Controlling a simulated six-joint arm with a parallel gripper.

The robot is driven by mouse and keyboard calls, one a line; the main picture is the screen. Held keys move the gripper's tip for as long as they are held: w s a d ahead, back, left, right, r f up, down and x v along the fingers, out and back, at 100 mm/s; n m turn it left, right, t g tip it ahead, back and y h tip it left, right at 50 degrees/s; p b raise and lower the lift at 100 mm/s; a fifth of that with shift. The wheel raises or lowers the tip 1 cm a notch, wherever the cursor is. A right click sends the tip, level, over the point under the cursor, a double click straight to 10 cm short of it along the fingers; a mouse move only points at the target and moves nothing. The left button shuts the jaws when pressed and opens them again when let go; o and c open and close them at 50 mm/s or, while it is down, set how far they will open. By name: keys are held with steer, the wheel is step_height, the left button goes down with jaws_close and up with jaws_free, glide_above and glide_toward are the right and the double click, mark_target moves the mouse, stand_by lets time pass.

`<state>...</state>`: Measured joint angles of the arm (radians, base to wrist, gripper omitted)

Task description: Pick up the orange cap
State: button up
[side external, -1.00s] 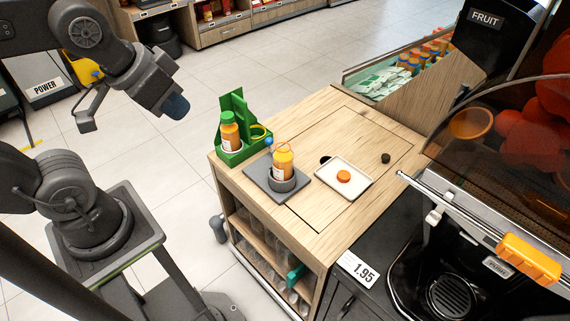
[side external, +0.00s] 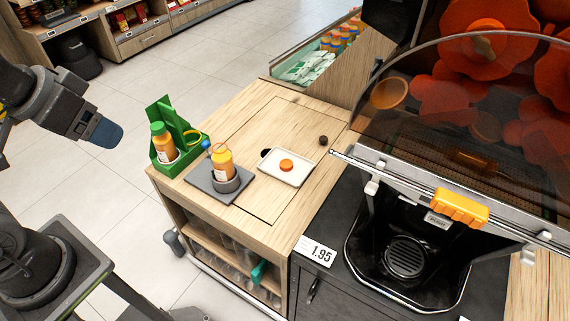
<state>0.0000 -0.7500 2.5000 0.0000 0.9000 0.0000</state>
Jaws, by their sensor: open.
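The orange cap (side external: 287,165) lies flat on a small white tray (side external: 293,179) on the wooden counter. A bottle of orange juice (side external: 222,162) without a visible cap stands upright in a dark round holder on a grey plate (side external: 203,182), left of the tray. My gripper (side external: 103,133) shows only in part at the left edge, with a dark blue tip. It is open, well to the left of the counter and far from the cap. No object shows in it.
A green caddy (side external: 165,167) with a second, green-capped bottle stands at the counter's left corner. A small dark knob (side external: 323,141) and a dark hole lie near the tray. The juicer (side external: 405,258) with its clear cover stands to the right. Bare wood surrounds the tray.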

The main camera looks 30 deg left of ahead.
steer(key=w+d+r+n+g, duration=0.1)
steer(key=w+r+n, duration=0.25)
steer(key=w, duration=0.75)
steer(key=n+g+h, duration=0.1)
steer(key=n+g, duration=0.4)
steer(key=n, duration=0.9)
glide_above(286, 163)
steer(key=a, duration=0.2)
step_height(286, 163, down, 27)
steer(key=shift+n, duration=0.25)
steer(key=f, duration=0.5)
steer(key=d+f, duration=0.1)
steer(key=f, duration=0.3)
steer(key=d+f, duration=0.1)
steer(key=f, duration=0.4)
steer(key=shift+f, duration=0.35)
steer(key=c, duration=1)
